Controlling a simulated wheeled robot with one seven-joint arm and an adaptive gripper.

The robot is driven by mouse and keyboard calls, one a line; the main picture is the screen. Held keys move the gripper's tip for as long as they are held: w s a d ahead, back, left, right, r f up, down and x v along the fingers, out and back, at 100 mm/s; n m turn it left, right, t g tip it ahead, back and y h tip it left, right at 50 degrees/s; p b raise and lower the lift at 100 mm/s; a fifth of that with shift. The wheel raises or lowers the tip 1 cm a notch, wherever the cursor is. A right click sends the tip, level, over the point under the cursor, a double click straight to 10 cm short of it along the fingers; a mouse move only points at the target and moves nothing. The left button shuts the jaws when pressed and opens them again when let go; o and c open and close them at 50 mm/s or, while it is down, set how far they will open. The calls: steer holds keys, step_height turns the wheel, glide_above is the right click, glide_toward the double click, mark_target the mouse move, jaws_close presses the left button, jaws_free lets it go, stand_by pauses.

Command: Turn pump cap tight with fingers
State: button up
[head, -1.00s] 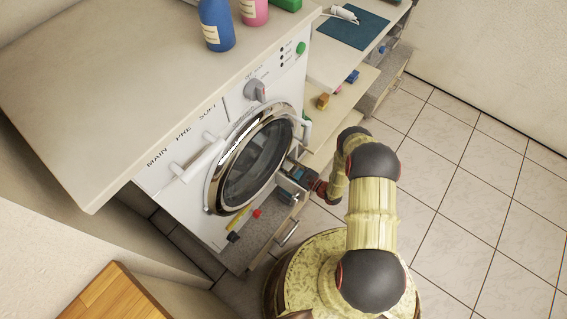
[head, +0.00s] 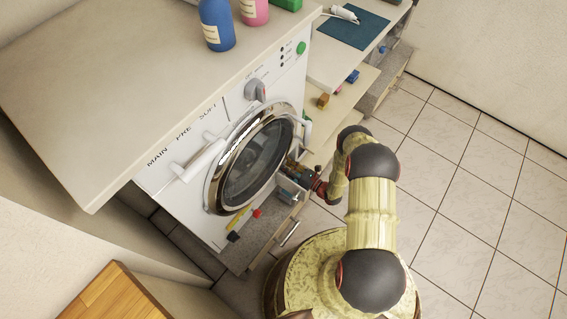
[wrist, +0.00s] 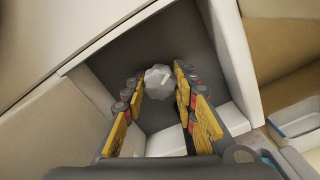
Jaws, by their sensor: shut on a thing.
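The pump cap (wrist: 158,80) is a pale grey, faceted knob in a dark square recess, seen in the wrist view. My gripper (wrist: 160,82) has its yellow-padded fingers on either side of the cap, shut on it at the fingertips. In the head view my gripper (head: 293,168) reaches into the lower right of the washing machine's front (head: 181,205), beside the round door. The cap is hidden there by the gripper and door.
The washing machine's round chrome-rimmed door (head: 253,165) is close to my gripper's left. A grey low shelf (head: 262,238) with a few small coloured items lies below. An open white-walled compartment surrounds the fingers. Tiled floor (head: 470,200) on the right is clear.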

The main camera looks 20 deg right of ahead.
steer(key=m, duration=0.6)
steer(key=shift+m, duration=0.3)
steer(key=m, duration=0.5)
steer(key=shift+m, duration=0.4)
steer(key=o, duration=1.1)
steer(key=shift+c, duration=0.2)
steer(key=shift+o, duration=0.5)
steer(key=v, duration=1.2)
